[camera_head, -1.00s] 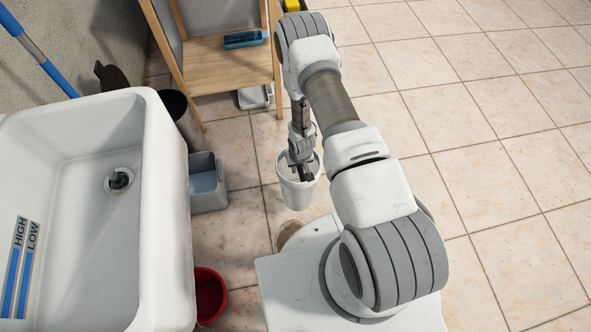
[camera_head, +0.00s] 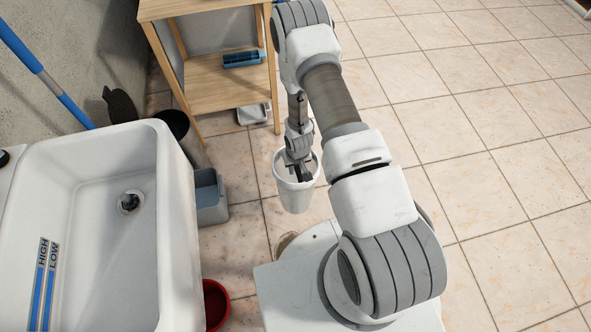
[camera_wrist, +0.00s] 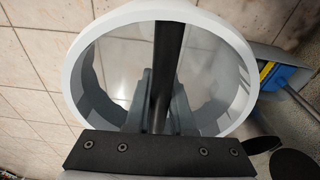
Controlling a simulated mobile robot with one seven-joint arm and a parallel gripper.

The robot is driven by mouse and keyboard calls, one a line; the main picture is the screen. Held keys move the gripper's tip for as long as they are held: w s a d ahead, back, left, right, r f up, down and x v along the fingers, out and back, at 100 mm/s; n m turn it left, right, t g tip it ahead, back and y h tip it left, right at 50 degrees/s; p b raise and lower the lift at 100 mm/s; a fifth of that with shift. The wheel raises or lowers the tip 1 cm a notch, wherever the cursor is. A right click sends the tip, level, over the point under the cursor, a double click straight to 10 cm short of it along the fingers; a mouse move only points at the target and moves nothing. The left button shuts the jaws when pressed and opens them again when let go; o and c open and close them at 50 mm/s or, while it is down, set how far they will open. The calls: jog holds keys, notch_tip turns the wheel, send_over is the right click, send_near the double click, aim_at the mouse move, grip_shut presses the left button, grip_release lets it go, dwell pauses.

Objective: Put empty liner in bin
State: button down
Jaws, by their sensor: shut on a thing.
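A white, round, bucket-like liner (camera_head: 296,190) hangs upright in front of my arm, above the floor. In the wrist view its pale rim (camera_wrist: 75,70) rings the picture, and a dark bar crosses its mouth. My gripper (camera_wrist: 160,100) reaches into the mouth and is shut on this bar. The inside that shows looks empty; the fingers and bar hide part of it. A grey open box (camera_head: 211,200) stands on the floor left of the liner, beside the sink. A black round container (camera_head: 172,124) stands farther back. I cannot tell which is the bin.
A white sink (camera_head: 165,230) fills the left side, with a red bucket (camera_head: 216,303) by its near corner. A wooden shelf (camera_head: 225,85) holding a blue item (camera_head: 243,58) stands ahead. A blue pole (camera_head: 62,92) leans at left. The tiled floor at right is clear.

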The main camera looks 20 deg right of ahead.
notch_tip(320, 180, up, 18)
jog(key=p, duration=1)
jog(key=shift+r, duration=0.1)
